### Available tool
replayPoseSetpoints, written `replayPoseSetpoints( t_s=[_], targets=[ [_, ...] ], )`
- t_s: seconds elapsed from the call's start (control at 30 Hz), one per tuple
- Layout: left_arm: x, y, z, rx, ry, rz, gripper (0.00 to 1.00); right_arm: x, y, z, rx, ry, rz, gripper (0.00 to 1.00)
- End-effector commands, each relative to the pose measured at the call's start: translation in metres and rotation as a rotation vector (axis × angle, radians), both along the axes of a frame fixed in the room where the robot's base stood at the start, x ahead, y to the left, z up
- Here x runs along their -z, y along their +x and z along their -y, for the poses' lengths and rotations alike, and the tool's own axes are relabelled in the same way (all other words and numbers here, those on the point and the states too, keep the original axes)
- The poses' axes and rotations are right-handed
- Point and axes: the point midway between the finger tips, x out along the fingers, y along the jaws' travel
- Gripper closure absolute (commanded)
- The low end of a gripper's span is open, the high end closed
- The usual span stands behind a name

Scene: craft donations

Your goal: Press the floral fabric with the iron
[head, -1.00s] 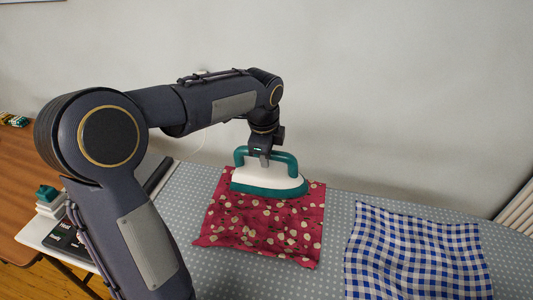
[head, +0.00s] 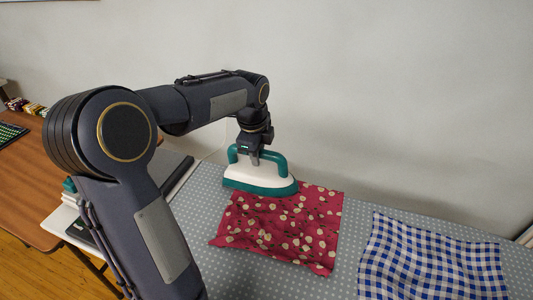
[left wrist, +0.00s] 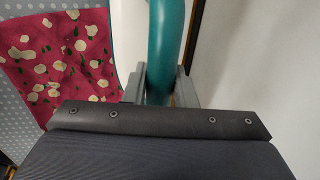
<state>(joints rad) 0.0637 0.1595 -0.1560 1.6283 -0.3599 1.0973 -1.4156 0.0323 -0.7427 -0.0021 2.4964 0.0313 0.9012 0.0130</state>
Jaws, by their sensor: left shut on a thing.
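The floral fabric (head: 285,238), red with cream flowers, lies spread and slightly rumpled on the dotted ironing surface; it also shows at the left of the left wrist view (left wrist: 62,60). The iron (head: 262,177) has a white body and a teal handle and base. It is at the fabric's far left corner, partly past the left edge. I cannot tell if its base touches the cloth. My left gripper (head: 255,156) is shut on the iron's handle, which stands between the fingers in the left wrist view (left wrist: 165,45). My right gripper is not in view.
A blue and white checked cloth (head: 430,262) lies to the right on the dotted ironing surface (head: 350,210). A wall (head: 400,100) rises behind. A brown table (head: 30,185) with small items is at the left. Bare surface lies between the cloths.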

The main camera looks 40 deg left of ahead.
Motion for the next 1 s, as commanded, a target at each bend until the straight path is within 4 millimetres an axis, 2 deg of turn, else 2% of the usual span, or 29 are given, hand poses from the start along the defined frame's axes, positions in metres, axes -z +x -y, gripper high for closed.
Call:
replayPoseSetpoints(
  t_s=[0.6,1.0],
  targets=[
    [0.001,-0.016,-0.052,-0.004,0.002,-0.007,1.00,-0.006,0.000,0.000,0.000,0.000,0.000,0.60],
    [0.002,-0.018,-0.059,-0.001,0.002,-0.006,1.00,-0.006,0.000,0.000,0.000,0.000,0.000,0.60]
  ],
)
